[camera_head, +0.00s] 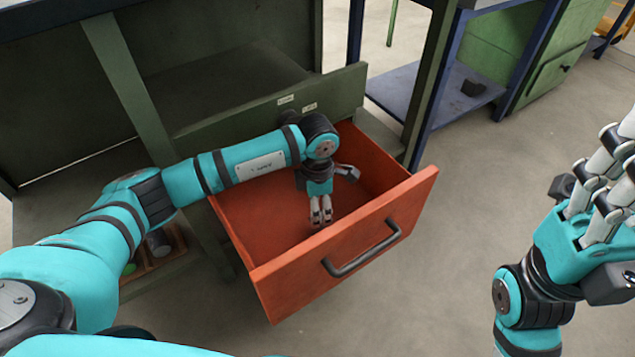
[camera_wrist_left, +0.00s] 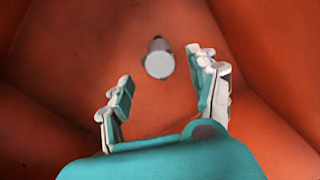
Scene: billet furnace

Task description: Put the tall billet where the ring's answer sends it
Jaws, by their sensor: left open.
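A grey metal billet (camera_wrist_left: 159,62) shows in the left wrist view on the orange drawer floor, its round pale end facing the camera. I cannot tell its height. In the head view it is not visible. My left gripper (camera_head: 321,222) reaches down into the open orange drawer (camera_head: 345,258). In the left wrist view the gripper (camera_wrist_left: 160,88) is open and empty, its fingers apart, with the billet beyond and between the fingertips. My right gripper (camera_head: 605,180) is raised at the right edge, partly cut off, with nothing visible in it. No ring is recognisable.
Two small white labels (camera_head: 286,99) sit on the green drawer front behind the orange drawer. A wooden tray (camera_head: 165,265) with a grey cylinder (camera_head: 158,243) stands low at left, partly hidden by my arm. Floor at right is clear.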

